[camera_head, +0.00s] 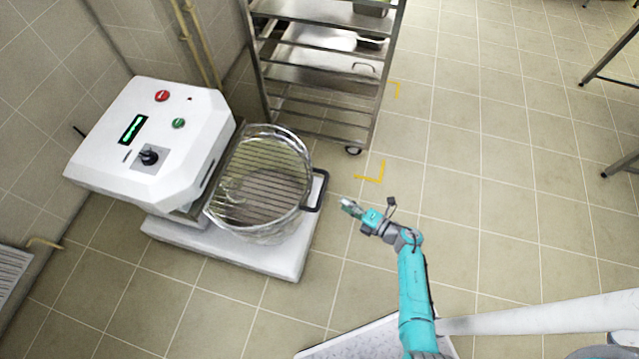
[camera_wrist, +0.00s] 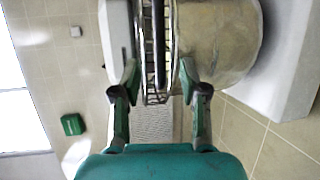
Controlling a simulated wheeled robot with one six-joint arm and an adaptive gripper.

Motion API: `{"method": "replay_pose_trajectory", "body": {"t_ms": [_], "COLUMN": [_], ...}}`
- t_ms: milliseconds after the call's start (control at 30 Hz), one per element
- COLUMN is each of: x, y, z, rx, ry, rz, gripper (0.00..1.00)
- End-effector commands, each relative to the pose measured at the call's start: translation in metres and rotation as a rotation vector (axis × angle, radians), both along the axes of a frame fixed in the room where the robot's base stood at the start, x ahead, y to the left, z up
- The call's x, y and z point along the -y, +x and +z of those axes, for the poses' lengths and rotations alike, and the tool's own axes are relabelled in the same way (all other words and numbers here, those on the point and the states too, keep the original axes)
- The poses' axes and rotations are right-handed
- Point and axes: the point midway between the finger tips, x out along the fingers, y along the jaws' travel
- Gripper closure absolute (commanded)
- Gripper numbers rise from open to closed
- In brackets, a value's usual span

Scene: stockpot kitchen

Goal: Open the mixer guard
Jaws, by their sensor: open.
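The white floor mixer (camera_head: 150,145) stands at the left in the head view, with a dark knob, a red and a green button and a small green display. Its wire guard (camera_head: 262,175) lies over the bowl (camera_head: 265,205). A dark handle (camera_head: 317,190) sticks out at the guard's right side. My gripper (camera_head: 347,205) is to the right of the handle, apart from it, with free space between. In the wrist view my gripper (camera_wrist: 158,78) is open, and the guard (camera_wrist: 158,40) and the metal bowl (camera_wrist: 218,45) show ahead, between and beyond the fingers.
A steel rack on wheels (camera_head: 320,75) with trays stands behind the mixer. Yellow corner marks (camera_head: 372,176) are on the tiled floor. Open floor lies to the right. Table legs (camera_head: 612,168) show at the right edge. The mixer's white base (camera_head: 285,262) juts out under the bowl.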

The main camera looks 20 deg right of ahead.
Motion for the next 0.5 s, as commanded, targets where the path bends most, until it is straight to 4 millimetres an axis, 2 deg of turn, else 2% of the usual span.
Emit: {"method": "replay_pose_trajectory", "body": {"t_ms": [167,500], "x": [-0.01,-0.04], "y": [0.015,0.065], "z": [-0.003,-0.013], "rx": [0.0,0.0], "ry": [-0.001,0.001], "rz": [0.004,0.003], "gripper": [0.57,0.57]}}
